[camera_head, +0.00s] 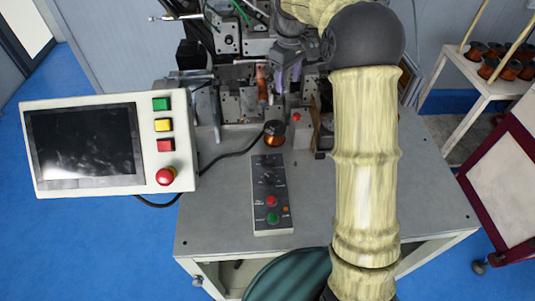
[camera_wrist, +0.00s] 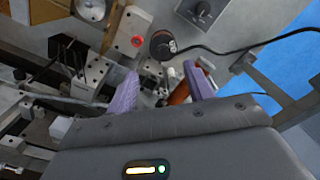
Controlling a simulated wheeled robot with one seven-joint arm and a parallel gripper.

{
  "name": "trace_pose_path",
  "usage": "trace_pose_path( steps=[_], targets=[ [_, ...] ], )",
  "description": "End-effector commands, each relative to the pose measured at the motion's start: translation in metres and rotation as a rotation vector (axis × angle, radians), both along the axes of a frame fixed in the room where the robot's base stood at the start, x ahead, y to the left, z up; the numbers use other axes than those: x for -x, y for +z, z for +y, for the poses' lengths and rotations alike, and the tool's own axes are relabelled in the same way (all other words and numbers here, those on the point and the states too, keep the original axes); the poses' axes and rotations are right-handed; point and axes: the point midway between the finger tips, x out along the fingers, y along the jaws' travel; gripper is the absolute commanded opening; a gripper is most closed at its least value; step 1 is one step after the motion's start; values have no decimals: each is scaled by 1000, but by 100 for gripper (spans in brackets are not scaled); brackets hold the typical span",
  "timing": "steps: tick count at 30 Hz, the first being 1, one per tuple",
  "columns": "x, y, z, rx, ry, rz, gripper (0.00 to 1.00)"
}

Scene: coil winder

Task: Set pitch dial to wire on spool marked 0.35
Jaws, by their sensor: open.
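The dark control box (camera_head: 272,205) lies on the table and carries a black dial (camera_head: 267,178); its scale is too small to read. The dial also shows at the top of the wrist view (camera_wrist: 201,9). A copper spool with a dark top (camera_head: 274,134) stands behind the box, and it appears in the wrist view (camera_wrist: 162,44); I cannot read a 0.35 mark. My gripper has purple fingers (camera_wrist: 161,86), spread apart and open. In the head view my gripper (camera_head: 287,80) is over the machine, behind the spool and apart from the dial.
An orange handle (camera_wrist: 181,92) shows near my right finger. Metal winder blocks (camera_head: 238,105) crowd the back. A screen panel (camera_head: 85,148) stands at left with several buttons. A black cable (camera_head: 225,155) crosses the table. Several copper spools (camera_head: 489,66) sit on a shelf at right.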

Motion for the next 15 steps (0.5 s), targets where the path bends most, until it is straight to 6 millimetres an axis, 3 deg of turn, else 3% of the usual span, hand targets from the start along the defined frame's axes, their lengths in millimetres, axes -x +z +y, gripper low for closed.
trace_pose_path(
  steps=[15],
  targets=[
    [72,-27,52,3,-832,2,52]
  ],
)
